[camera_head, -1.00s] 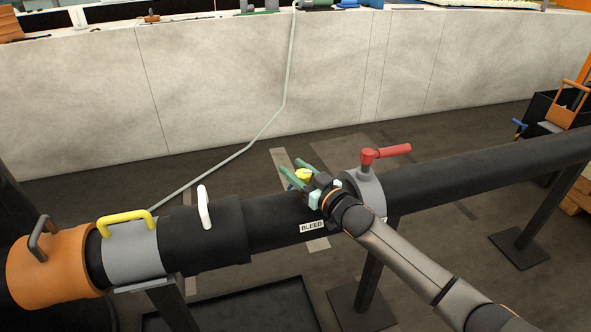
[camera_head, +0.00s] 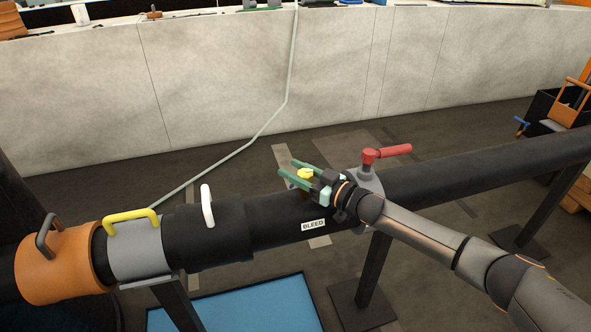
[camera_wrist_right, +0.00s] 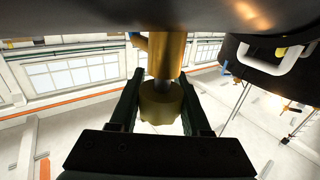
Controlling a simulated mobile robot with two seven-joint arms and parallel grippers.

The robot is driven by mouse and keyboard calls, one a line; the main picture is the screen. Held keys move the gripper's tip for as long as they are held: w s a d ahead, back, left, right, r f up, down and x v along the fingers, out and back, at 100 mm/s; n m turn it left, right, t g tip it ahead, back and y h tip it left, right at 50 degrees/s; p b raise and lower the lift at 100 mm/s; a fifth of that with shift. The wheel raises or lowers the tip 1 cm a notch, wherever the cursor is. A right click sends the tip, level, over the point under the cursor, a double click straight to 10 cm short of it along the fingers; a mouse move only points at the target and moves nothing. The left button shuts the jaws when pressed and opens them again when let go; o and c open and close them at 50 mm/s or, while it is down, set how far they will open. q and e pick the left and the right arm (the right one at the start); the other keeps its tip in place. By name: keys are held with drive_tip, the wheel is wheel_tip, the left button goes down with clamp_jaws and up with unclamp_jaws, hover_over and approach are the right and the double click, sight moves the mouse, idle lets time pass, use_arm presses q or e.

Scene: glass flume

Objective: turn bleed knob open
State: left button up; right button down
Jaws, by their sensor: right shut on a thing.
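The yellow bleed knob (camera_head: 305,173) is on the far side of the black pipe, above the white BLEED label (camera_head: 313,225). My right gripper (camera_head: 288,167) reaches over the pipe from the right and is shut on the knob, with one green finger on each side. In the right wrist view the lobed yellow knob (camera_wrist_right: 160,103) sits between the two dark fingers (camera_wrist_right: 160,98), on a grey stem below a brass fitting (camera_wrist_right: 167,52). My left gripper is out of view.
A red-handled valve (camera_head: 385,153) rises from the grey collar beside my right wrist. White (camera_head: 207,207), yellow (camera_head: 131,215) and dark handles (camera_head: 45,235) stand on the pipe's left part. A tray with a blue surface (camera_head: 250,310) lies below.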

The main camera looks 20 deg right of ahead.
drive_tip(key=shift+a, duration=0.15)
drive_tip(key=shift+c, duration=1.9)
unclamp_jaws()
drive_tip(key=shift+d, duration=0.2)
drive_tip(key=shift+s+d, duration=0.2)
drive_tip(key=shift+s, duration=0.1)
drive_tip(key=p+v, duration=0.1)
drive_tip(key=v, duration=1)
drive_tip(key=shift+s+d+p, duration=0.15)
drive_tip(key=shift+s+p, duration=0.15)
drive_tip(key=shift+s, duration=0.05)
